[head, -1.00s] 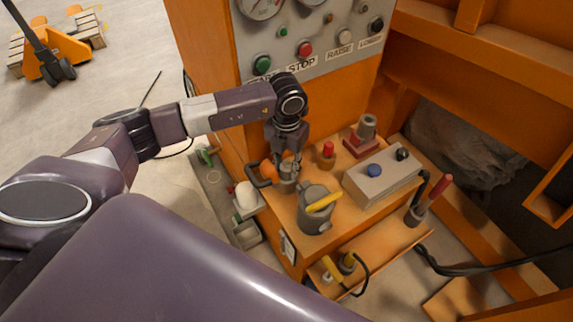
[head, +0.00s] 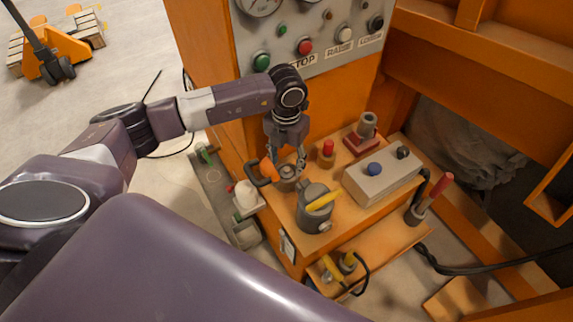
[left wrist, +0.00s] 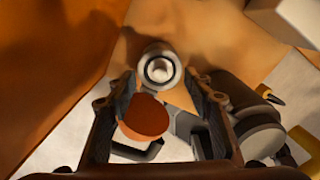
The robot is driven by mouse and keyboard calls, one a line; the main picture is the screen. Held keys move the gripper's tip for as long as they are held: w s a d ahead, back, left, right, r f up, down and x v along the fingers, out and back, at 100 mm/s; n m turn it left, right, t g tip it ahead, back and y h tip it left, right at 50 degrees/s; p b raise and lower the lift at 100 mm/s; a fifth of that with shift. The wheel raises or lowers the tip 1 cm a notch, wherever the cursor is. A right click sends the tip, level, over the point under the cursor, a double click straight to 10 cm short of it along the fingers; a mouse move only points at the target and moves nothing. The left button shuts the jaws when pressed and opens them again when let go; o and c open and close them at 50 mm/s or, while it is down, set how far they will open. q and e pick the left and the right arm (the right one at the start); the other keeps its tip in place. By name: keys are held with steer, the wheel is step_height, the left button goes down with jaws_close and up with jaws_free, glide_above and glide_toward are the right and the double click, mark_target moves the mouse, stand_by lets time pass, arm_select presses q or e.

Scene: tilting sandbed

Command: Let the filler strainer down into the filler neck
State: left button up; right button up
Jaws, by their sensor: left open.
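The grey filler neck (head: 287,184) stands on the orange deck, left of a larger grey can. In the left wrist view, its round mouth (left wrist: 160,67) shows a pale ring inside a dark one. The pale ring may be the strainer seated in the neck; I cannot tell for sure. My left gripper (head: 287,163) is just above the neck, pointing down. In the left wrist view, its two fingers (left wrist: 161,85) are spread apart with nothing held between them. My right gripper is not in view.
An orange knob (head: 267,168) with a black handle sits close left of the neck. The grey can (head: 315,212) with a yellow lever stands close right. A red knob (head: 327,152), a grey box (head: 382,178) and the control panel (head: 310,38) are behind and to the right.

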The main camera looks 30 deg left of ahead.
mark_target(286, 169)
arm_select(q)
steer(key=shift+r, duration=2.95)
